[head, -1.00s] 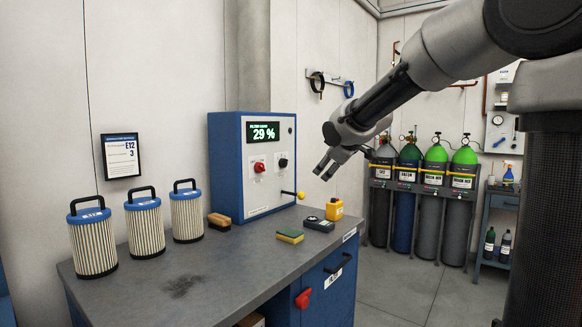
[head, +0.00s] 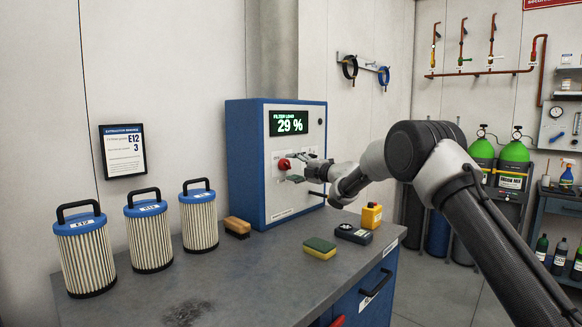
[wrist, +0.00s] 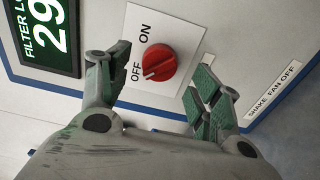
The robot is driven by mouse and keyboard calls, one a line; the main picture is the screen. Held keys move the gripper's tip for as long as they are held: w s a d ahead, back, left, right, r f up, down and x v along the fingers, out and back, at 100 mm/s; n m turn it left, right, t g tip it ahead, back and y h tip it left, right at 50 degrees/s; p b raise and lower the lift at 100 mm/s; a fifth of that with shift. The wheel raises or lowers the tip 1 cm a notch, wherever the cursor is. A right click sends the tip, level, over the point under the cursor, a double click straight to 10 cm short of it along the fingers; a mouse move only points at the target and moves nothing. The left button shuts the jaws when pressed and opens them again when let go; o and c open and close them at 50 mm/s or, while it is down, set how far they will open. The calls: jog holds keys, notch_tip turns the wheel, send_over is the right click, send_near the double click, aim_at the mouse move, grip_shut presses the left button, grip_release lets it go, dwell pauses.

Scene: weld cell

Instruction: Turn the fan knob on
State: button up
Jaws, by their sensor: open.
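The red fan knob (head: 284,164) is on the front of the blue and white control box (head: 241,160). In the wrist view the knob (wrist: 160,62) sits on a white plate marked ON and OFF, and its white mark points toward OFF. My gripper (head: 297,169) is open at the panel. In the wrist view its green-padded fingers (wrist: 160,80) stand on either side of the knob, with visible gaps; I cannot tell whether the tips reach its depth.
The box's display (head: 288,122) reads 29 %. Several filter cartridges (head: 199,220) stand left on the grey bench (head: 235,285). A brush (head: 237,227), a sponge (head: 320,248), a dark meter (head: 353,234) and a yellow device (head: 371,216) lie near the box.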

aim_at(288, 166)
jog(key=shift+x, duration=1.9)
jog(key=shift+c, duration=0.3)
jog(key=c, duration=1)
